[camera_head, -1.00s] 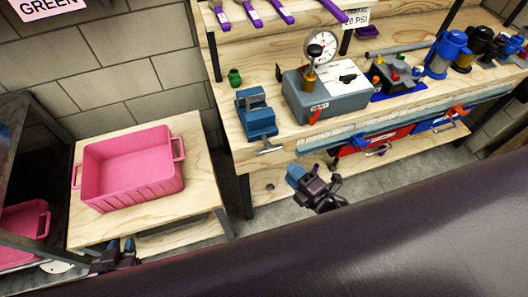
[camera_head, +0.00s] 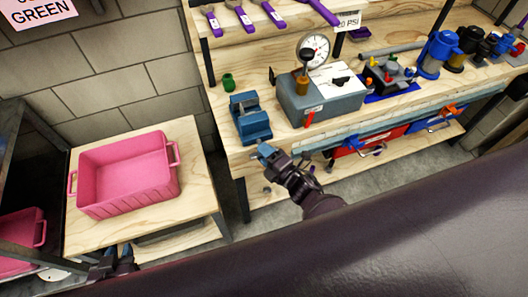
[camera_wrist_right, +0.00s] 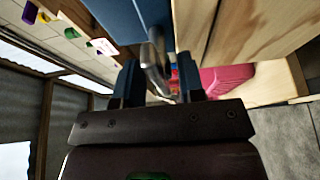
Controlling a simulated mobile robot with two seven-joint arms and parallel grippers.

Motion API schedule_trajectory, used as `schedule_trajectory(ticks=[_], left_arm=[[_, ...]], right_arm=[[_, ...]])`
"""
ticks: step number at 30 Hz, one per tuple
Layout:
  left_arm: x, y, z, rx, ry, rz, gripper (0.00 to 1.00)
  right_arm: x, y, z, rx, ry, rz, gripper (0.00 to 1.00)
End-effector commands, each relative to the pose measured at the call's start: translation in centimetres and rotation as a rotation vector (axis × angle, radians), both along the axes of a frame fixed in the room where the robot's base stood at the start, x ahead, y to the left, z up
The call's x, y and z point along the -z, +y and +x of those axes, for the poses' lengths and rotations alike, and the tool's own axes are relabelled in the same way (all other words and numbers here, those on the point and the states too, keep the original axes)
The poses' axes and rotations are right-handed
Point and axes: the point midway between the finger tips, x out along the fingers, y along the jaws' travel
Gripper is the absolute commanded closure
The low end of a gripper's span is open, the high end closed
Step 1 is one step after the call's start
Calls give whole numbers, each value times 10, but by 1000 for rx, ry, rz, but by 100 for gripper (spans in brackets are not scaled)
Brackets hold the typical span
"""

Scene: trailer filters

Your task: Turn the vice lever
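The blue vice (camera_head: 250,118) stands at the left front corner of the wooden workbench. My right gripper (camera_head: 264,151) is just below and in front of the vice, and hides its lever in the head view. In the right wrist view, the grey metal lever (camera_wrist_right: 155,66) lies between the two fingers of my right gripper (camera_wrist_right: 160,82). The fingers stand apart with a gap around the lever, so the gripper looks open. The vice body (camera_wrist_right: 122,16) shows just beyond. My left gripper (camera_head: 122,254) is low at the left, small and partly hidden; its opening is unclear.
A grey gauge box (camera_head: 322,97) stands right of the vice, and a green cup (camera_head: 228,81) behind it. A pink bin (camera_head: 128,175) sits on a low wooden table at the left. Red and blue bins are under the bench front.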

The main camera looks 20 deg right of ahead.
Motion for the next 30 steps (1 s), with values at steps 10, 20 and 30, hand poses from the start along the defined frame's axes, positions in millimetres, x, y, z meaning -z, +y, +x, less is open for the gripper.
schedule_trajectory(ticks=[10, 20, 30], left_arm=[[0, 0, 0, 0, 0, 0, 70], [0, 0, 1, 1, -2, 1, 70], [6, 0, 1, 1, -1, 1, 70]], right_arm=[[0, 1, 2, 0, 0, 0, 65], [0, 1, 2, 0, 0, 0, 100], [2, 1, 2, -1, 1, 59, 100]])
